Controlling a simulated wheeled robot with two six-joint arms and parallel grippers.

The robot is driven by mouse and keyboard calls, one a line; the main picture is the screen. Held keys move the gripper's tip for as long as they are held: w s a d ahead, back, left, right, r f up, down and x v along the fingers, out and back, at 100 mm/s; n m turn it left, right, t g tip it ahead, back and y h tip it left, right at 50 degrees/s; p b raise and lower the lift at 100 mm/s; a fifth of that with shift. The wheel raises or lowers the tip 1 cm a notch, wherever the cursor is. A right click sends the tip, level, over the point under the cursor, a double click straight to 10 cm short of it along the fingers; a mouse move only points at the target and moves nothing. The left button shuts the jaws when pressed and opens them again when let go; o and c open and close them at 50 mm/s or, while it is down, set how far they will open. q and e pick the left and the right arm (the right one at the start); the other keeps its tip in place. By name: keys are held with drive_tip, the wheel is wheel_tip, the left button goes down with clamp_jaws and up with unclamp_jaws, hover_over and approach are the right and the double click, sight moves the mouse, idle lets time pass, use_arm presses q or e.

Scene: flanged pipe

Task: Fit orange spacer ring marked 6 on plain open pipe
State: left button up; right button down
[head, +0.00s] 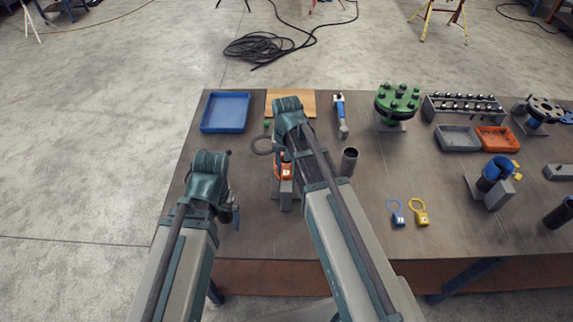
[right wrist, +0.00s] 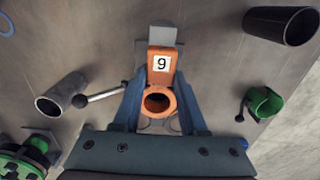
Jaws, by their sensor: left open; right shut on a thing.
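The orange spacer ring (right wrist: 173,104) is between the fingers of my right gripper (right wrist: 158,100), which is shut on it. Its square tag carries a digit that reads 9 in the right wrist view, which is turned around from the head view. In the head view the orange tag (head: 284,170) shows beside my right arm, and the ring is mostly hidden. A grey block (head: 286,196) is just below the tag. The plain open pipe (head: 349,160) stands upright to the right, apart from the ring; it also shows in the right wrist view (right wrist: 55,98). My left gripper (head: 234,215) is open and empty.
Blue (head: 395,213) and yellow (head: 420,213) tagged rings lie to the right. A blue tray (head: 225,113) is at the back left. The table between pipe and tagged rings is clear.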

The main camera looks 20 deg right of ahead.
sight(287, 168)
drive_tip(key=shift+f+b, duration=0.95)
drive_tip(key=shift+f, duration=0.25)
drive_tip(key=shift+f, duration=0.15)
drive_tip(key=shift+f+b, duration=0.3)
drive_tip(key=shift+b, duration=0.15)
drive_tip(key=shift+c, duration=1.8)
unclamp_jaws()
drive_tip(key=shift+r, duration=0.1)
wheel_tip(287, 168, up, 23)
drive_tip(key=p, duration=2.2)
drive_tip(key=shift+p, duration=0.4)
